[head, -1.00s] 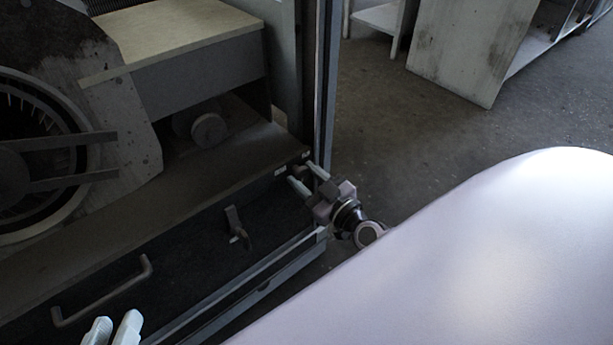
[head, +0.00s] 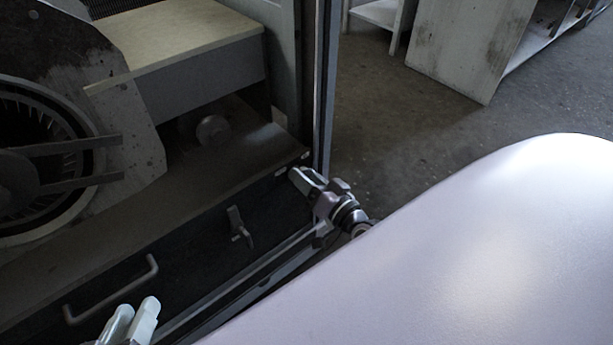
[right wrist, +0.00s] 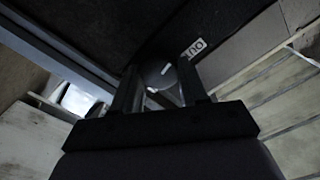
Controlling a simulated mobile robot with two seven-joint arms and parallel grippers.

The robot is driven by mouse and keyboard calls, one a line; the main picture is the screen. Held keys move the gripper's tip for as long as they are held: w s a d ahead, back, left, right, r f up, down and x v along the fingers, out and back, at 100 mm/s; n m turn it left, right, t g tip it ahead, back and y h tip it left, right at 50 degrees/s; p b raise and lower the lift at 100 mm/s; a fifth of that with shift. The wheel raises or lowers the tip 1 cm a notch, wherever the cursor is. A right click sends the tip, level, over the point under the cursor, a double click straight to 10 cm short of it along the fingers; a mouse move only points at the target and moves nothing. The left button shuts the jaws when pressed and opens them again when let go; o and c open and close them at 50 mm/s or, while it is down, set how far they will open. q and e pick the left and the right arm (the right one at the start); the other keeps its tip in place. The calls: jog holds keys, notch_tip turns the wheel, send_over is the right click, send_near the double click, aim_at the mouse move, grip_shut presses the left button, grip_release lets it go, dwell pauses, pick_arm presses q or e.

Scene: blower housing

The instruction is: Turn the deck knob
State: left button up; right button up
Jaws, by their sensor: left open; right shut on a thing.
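The deck knob (right wrist: 160,74) is a dark round knob with a light mark on its face. It sits between the two fingers of my right gripper (right wrist: 158,88) in the right wrist view, next to a white label with dark letters (right wrist: 193,50). In the head view my right gripper (head: 306,181) is shut on the knob at the right end of the black front panel (head: 190,245); its fingers hide the knob there. My left gripper (head: 131,322) is open and empty at the bottom left, near the panel's bar handle; its lower part is cut off.
The bar handle (head: 110,290) and a small latch (head: 240,228) stand out from the black panel. A fan wheel (head: 45,165) and a round cylinder end (head: 212,130) are behind it. A frame post (head: 325,90) rises beside my right gripper. Open floor (head: 390,140) lies to the right.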

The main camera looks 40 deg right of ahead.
pick_arm(q)
jog(key=shift+s+a+f+t+b, duration=0.15)
jog(key=shift+a+b, duration=0.1)
jog(key=shift+b, duration=0.2)
jog(key=shift+s+a+t+b, duration=0.15)
jog(key=shift+a+b, duration=0.1)
jog(key=shift+b, duration=0.15)
pick_arm(e)
jog(key=m, duration=1.1)
jog(key=shift+f, duration=0.15)
pick_arm(q)
jog(key=shift+w, duration=0.1)
pick_arm(e)
jog(key=shift+m, duration=0.3)
jog(key=o, duration=1.1)
jog(key=shift+c, duration=0.2)
jog(key=shift+s, duration=0.1)
